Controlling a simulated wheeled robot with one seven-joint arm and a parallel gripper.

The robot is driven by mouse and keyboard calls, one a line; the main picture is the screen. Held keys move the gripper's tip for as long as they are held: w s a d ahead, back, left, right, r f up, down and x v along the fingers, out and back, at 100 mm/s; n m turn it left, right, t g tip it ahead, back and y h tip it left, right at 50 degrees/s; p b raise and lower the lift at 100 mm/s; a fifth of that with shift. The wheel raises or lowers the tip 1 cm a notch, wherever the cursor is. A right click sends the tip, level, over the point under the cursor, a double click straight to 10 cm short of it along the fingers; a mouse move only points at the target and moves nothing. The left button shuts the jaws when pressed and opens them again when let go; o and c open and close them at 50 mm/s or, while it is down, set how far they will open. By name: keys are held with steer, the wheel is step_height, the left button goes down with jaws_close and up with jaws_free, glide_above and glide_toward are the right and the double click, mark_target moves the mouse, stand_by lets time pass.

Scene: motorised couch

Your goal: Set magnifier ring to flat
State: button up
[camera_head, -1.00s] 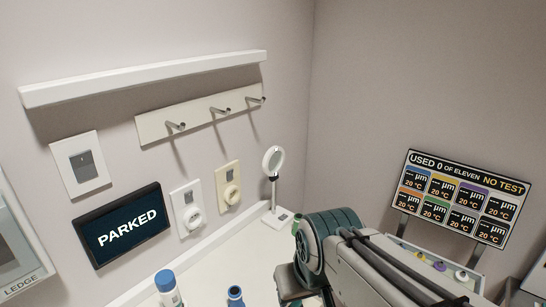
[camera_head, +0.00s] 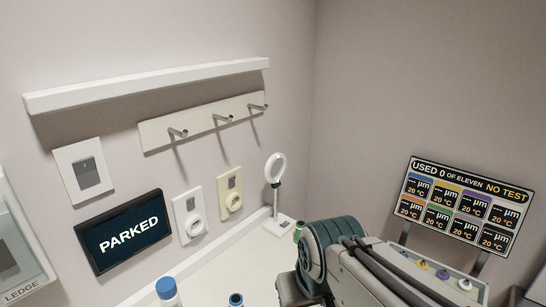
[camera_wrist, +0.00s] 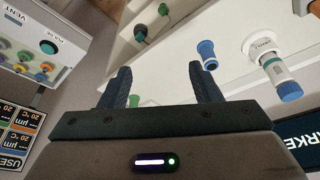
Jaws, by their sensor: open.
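The magnifier (camera_head: 274,169) stands on the counter near the back corner in the head view. In the head view my arm covers the counter right of the magnifier, and the fingers are hidden. I cannot make out the magnifier ring in the wrist view.
A blue-capped bottle (camera_head: 167,290) and a small blue item (camera_head: 236,299) stand on the counter's front part. A green item (camera_head: 298,231) is beside the magnifier base. Hooks (camera_head: 222,118) and a shelf (camera_head: 150,86) are on the wall above. A sign board (camera_head: 463,205) stands at right.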

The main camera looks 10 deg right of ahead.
steer(key=shift+w, duration=0.1)
steer(key=c, duration=0.5)
steer(key=shift+o, duration=0.2)
steer(key=w+d+n+g+h+b, duration=0.1)
steer(key=w+d+n+h+b, duration=0.3)
steer(key=w+n, duration=0.55)
steer(key=n+t+h+b, duration=0.2)
steer(key=n+t+h, duration=0.2)
steer(key=n+h, duration=0.6)
glide_toward(270, 160)
steer(key=s+d+f+y, duration=0.1)
steer(key=s+d+f, duration=0.2)
steer(key=s+d, duration=0.5)
steer(key=w+a+n+t+h+b, duration=0.1)
steer(key=w+a+n+t+h, duration=0.1)
steer(key=w+a+n+t, duration=0.35)
steer(key=shift+g, duration=0.75)
steer(key=p+x, duration=0.1)
steer(key=x, duration=0.3)
steer(key=w+p+x, duration=0.1)
steer(key=x, duration=0.3)
steer(key=a+p+x, duration=0.1)
steer(key=x, duration=0.3)
steer(key=shift+w+r, duration=0.1)
steer(key=shift+r, duration=0.15)
steer(key=shift+a, duration=0.1)
jaws_close()
